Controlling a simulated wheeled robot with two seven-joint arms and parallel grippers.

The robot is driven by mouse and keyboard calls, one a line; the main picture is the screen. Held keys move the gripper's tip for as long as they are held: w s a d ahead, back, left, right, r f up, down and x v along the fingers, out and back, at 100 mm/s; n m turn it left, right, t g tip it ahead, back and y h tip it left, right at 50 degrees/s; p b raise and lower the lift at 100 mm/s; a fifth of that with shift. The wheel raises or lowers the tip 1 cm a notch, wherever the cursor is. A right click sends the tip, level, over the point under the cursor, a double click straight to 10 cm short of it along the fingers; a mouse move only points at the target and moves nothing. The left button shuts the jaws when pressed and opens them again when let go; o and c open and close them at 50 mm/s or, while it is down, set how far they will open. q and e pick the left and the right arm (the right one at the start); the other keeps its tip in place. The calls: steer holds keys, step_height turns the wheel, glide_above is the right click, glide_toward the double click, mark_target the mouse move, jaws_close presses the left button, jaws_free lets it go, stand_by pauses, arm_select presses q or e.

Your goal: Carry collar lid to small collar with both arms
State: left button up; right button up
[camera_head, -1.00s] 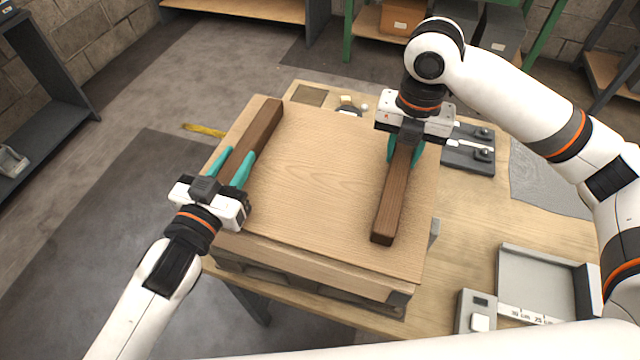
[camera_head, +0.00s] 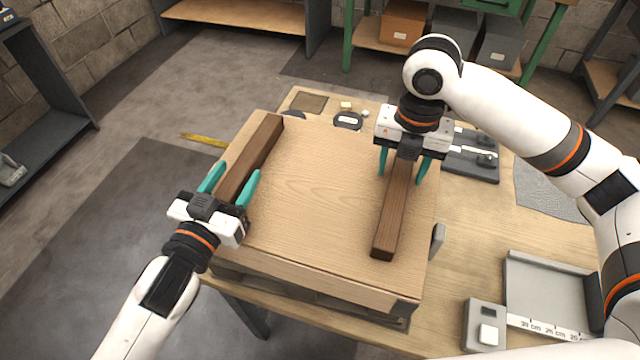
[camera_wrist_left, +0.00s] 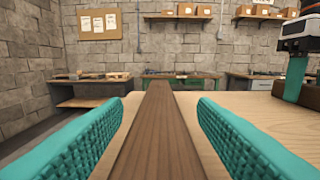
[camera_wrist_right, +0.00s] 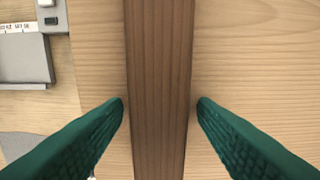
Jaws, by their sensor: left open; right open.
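The collar lid (camera_head: 318,190) is a light wooden panel with two dark brown bars. It lies flat on a light wooden frame, with darker pallet parts under it; how lid and frame meet is hard to tell. My left gripper (camera_head: 232,180) is open, its teal fingers on either side of the left bar (camera_head: 262,145) near its front end. The left wrist view shows that bar (camera_wrist_left: 160,125) between the spread fingers. My right gripper (camera_head: 402,174) is open around the rear part of the right bar (camera_head: 390,222). The right wrist view shows gaps beside that bar (camera_wrist_right: 160,70).
The stack stands on a wooden table (camera_head: 465,240). Right of it are a grey tray (camera_head: 545,285), a small grey device (camera_head: 485,325) and a dark fixture (camera_head: 470,160). Small items, including a round dark one (camera_head: 348,121), lie behind the lid.

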arm_select(q)
steer(key=v, duration=0.6)
steer(key=shift+s, duration=0.3)
steer(key=shift+s+a, duration=0.15)
arm_select(e)
steer(key=shift+r, duration=0.25)
step_height(320, 180, up, 12)
steer(key=shift+f, duration=0.25)
arm_select(q)
steer(key=shift+r, duration=0.1)
